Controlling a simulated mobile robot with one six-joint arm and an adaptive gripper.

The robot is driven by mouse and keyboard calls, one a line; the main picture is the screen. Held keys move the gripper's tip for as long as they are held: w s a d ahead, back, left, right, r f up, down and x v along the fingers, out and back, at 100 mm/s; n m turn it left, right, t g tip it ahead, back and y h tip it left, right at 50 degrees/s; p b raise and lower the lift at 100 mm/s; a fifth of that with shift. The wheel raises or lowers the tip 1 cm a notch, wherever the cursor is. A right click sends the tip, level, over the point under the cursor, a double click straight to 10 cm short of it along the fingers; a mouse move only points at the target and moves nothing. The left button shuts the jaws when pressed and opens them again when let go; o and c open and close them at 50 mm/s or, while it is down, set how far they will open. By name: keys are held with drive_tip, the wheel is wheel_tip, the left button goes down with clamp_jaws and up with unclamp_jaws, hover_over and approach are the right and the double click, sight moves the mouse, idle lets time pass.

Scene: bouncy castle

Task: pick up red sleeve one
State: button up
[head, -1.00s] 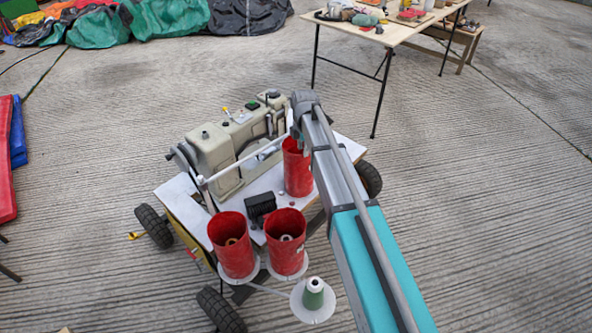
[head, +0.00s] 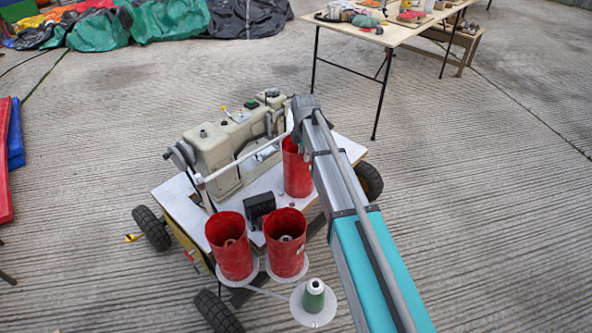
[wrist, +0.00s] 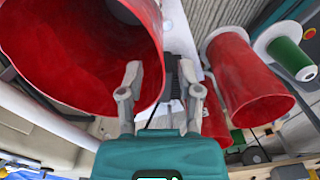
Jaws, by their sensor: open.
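Three red sleeves stand on a sewing-machine cart; the frames do not show which is number one. The rear sleeve (head: 296,175) is upright beside my arm's end, which partly covers it. The front left sleeve (head: 231,255) and front right sleeve (head: 286,260) stand on white discs. My gripper (wrist: 164,80) is open and empty. In the wrist view a large red sleeve (wrist: 70,70) lies close on the left. Its rim edge shows between my two fingers, with the left finger over its opening. Contact cannot be told. My fingers are hidden in the head view.
The beige sewing machine (head: 218,160) stands left of the rear sleeve, with a thin white bar running near it. A black box (head: 260,208) sits between the sleeves. A green thread cone (head: 314,297) is at the front. A cluttered table (head: 400,32) stands behind.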

sight(299, 166)
drive_tip(key=shift+f+b, duration=1)
drive_tip(key=shift+f, duration=0.3)
clamp_jaws()
